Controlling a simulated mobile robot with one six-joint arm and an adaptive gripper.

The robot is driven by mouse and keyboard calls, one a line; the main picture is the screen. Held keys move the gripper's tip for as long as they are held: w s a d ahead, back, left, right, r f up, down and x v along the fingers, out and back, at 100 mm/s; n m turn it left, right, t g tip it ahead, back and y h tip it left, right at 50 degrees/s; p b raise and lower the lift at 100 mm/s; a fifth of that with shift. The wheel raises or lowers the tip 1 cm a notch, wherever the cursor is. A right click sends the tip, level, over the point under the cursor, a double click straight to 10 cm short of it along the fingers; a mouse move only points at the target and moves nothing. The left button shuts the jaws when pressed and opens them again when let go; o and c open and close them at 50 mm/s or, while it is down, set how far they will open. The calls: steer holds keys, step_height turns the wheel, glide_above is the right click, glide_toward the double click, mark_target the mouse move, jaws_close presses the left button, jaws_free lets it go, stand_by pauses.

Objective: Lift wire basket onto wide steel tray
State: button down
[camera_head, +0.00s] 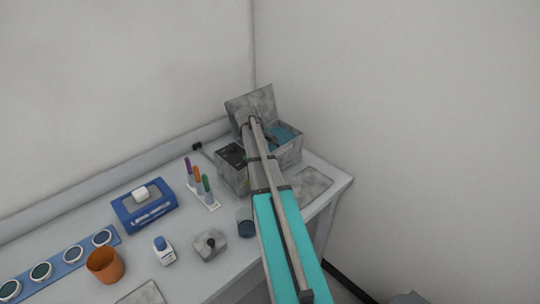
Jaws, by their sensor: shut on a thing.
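My gripper (270,138) is small and dark at the far end of my arm, over the grey metal tank (289,157) with blue liquid inside. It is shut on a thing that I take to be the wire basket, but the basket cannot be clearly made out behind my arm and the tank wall. The tank's lid (254,106) stands open behind. A flat grey plate, which looks like the wide steel tray (312,183), lies in front of the tank near the table's right edge. Its left part is hidden by my arm.
A tube rack (205,198), blue device (146,206), white bottle (164,250), grey block with a knob (209,245), dark blue cup (245,222) and orange cup (105,265) stand left of my arm. A blue strip with round pieces (62,262) and another flat plate (143,293) lie in front. Walls stand behind.

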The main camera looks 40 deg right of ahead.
steer(key=shift+r, duration=0.1)
stand_by(0.3)
step_height(320, 180, up, 18)
steer(key=p, duration=1.8)
stand_by(0.4)
steer(key=s+d+f+b, duration=0.1)
steer(key=s+f+b, duration=0.1)
steer(key=s, duration=0.7)
steer(key=s+d+f+b, duration=0.1)
steer(key=s+f, duration=0.1)
steer(key=s, duration=0.8)
steer(key=shift+s+d+b, duration=0.2)
steer(key=shift+d+b, duration=0.1)
steer(key=shift+b, duration=0.05)
steer(key=shift+f, duration=0.2)
step_height(320, 180, down, 16)
steer(key=b, duration=1.6)
steer(key=shift+b, duration=0.3)
